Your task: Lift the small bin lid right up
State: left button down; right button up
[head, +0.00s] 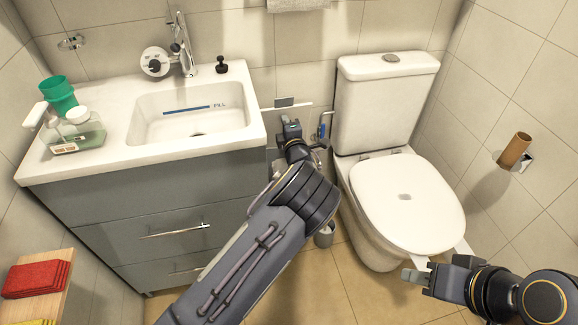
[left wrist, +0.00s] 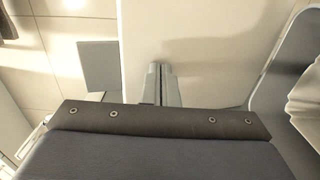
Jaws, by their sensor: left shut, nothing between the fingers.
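My left gripper (head: 291,127) is in the gap between the vanity cabinet and the toilet, near the back wall. Its fingers are together and empty; they also show in the left wrist view (left wrist: 160,84), in front of a broad pale panel (left wrist: 205,45). I cannot tell whether that panel is the small bin lid or whether the fingers touch it. The bin is mostly hidden behind my left arm in the head view. In the left wrist view a grey rounded rim with crumpled white material (left wrist: 306,95) shows at the right. My right gripper (head: 415,276) is in front of the toilet, away from the bin.
The toilet (head: 407,200), its lid down, stands right of my left arm. The grey vanity cabinet (head: 150,225) with its sink is on the left. A small grey cylinder (head: 324,236) stands on the floor by my left arm. Clear floor is limited.

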aim_at(283, 113)
pick_arm(q)
jog(key=shift+w+a, duration=0.1)
jog(key=shift+w, duration=0.05)
jog(key=shift+w+a+r, duration=0.2)
jog(key=shift+w, duration=0.45)
jog(key=shift+w+a+r, duration=0.15)
jog(key=shift+w+r, duration=0.05)
jog(key=shift+w, duration=0.4)
jog(key=shift+x, duration=1.55)
jog(key=p+v, duration=0.3)
jog(key=v, duration=0.7)
jog(key=shift+r, duration=0.15)
